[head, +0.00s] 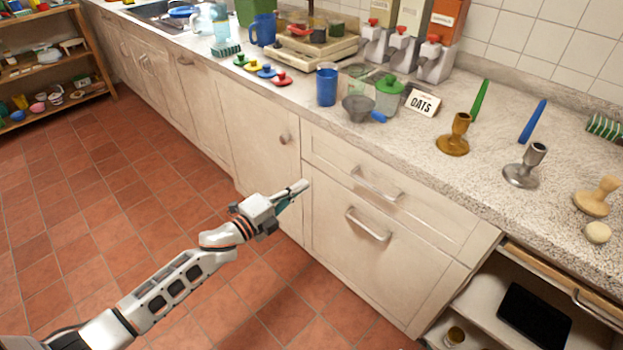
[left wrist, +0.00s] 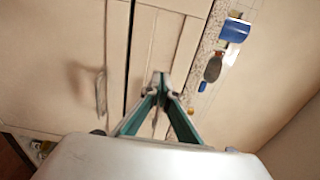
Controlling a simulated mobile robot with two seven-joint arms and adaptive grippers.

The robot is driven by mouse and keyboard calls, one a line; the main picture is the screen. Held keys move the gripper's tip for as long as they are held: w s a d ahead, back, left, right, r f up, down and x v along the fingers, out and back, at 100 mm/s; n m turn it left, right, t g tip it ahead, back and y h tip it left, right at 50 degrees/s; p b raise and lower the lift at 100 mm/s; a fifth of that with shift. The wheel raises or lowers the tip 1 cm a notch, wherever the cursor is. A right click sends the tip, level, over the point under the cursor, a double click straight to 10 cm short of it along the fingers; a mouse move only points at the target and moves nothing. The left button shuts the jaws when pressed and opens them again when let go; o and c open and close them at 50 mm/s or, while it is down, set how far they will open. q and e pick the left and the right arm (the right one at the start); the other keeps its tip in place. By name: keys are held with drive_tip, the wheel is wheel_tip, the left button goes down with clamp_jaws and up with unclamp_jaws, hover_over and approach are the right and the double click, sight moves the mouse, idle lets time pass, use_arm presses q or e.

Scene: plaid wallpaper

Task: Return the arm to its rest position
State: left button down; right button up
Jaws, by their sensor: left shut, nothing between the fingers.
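My left arm comes in from the lower left in the head view. Its gripper (head: 296,190) is shut and empty, in the air in front of the white cabinet doors and below the counter edge. In the left wrist view the fingertips (left wrist: 160,80) meet with nothing between them. The cabinet front fills the space beyond them, with a drawer handle (left wrist: 100,95) to their left. My right gripper is not in view.
The speckled counter (head: 430,160) holds a blue cup (head: 326,84), a grey scoop (head: 357,108), an OATS sign (head: 422,103) and candle holders. Drawer handles (head: 368,225) stick out right of the gripper. Open shelves (head: 490,297) stand at lower right. The tiled floor (head: 130,200) is clear.

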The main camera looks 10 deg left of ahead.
use_arm(q)
drive_tip(key=s+a+f+n+g+y+p, duration=0.1)
drive_tip(key=s+f+n, duration=0.4)
drive_tip(key=s, duration=0.5)
drive_tip(key=s+a+f+n+g+y+p, duration=0.1)
drive_tip(key=s+a+f+n+y, duration=0.3)
drive_tip(key=s+n, duration=0.5)
drive_tip(key=s+a+f+n+g+y+p, duration=0.1)
drive_tip(key=s+f+n, duration=0.5)
drive_tip(key=s, duration=0.7)
drive_tip(key=shift+s+a+f+n+g+y, duration=0.2)
drive_tip(key=shift+a+n+g+y, duration=0.35)
drive_tip(key=shift+a+y, duration=0.45)
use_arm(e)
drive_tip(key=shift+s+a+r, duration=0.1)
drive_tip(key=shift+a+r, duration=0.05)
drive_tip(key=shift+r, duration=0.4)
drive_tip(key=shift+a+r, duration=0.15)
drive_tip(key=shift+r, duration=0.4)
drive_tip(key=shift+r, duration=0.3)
